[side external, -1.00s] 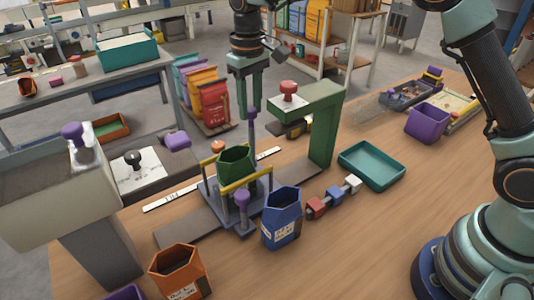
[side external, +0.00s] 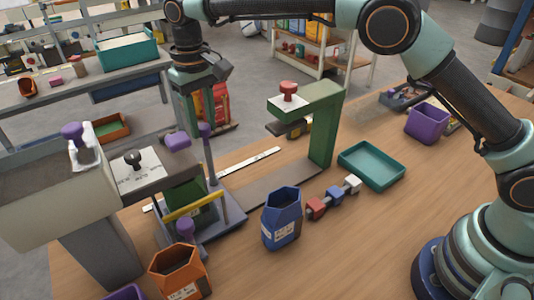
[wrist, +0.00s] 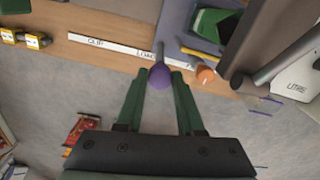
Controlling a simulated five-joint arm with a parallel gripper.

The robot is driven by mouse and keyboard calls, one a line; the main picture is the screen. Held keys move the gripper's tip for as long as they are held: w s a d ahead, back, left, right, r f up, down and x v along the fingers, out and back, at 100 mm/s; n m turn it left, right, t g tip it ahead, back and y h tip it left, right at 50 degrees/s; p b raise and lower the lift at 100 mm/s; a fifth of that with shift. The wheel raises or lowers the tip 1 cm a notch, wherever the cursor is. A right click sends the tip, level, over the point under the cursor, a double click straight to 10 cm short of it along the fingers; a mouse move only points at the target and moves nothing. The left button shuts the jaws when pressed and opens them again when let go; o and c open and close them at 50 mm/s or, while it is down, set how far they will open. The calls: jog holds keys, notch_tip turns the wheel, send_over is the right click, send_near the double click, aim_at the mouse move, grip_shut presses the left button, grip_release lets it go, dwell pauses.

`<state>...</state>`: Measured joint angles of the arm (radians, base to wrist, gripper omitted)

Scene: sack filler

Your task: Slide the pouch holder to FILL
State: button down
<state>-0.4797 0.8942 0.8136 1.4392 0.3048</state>
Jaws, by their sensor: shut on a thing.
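The grey pouch holder (side external: 222,226) has a yellow bar and purple-knobbed posts. It stands at the left part of the track, beneath the filler's overhanging arm (side external: 138,165). A green pouch (side external: 178,196) sits in it, partly hidden by that arm; it also shows in the wrist view (wrist: 210,25). My gripper (side external: 199,128) is at the holder's tall rear post, shut on its purple knob (wrist: 160,77), which shows between the fingertips in the wrist view.
A green clip stand (side external: 322,130) with a red knob stands right of the holder. A blue pouch (side external: 282,218), orange pouch (side external: 180,272) and coloured blocks (side external: 335,196) are in front. A teal tray (side external: 371,166) lies to the right. The track (side external: 275,187) between holder and stand is clear.

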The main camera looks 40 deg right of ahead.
jog(key=shift+a+r, duration=0.15)
jog(key=shift+a, duration=1)
jog(key=c, duration=0.5)
grip_release()
jog(key=shift+a, duration=0.1)
jog(key=shift+d, duration=0.2)
jog(key=d, duration=1.4)
notch_tip(320, 180, up, 12)
jog(key=shift+s+d+r+m+t, duration=0.2)
jog(key=shift+s+d+r+t, duration=0.3)
jog(key=shift+s+d, duration=1.35)
jog(key=shift+s+d+r+m+t, duration=0.2)
jog(key=shift+s+d+t, duration=0.5)
jog(key=shift+s+d, duration=1.15)
jog(key=shift+s+d+r+m+t, duration=0.2)
jog(key=shift+s+d+r+t, duration=0.3)
jog(key=shift+s+d, duration=1.35)
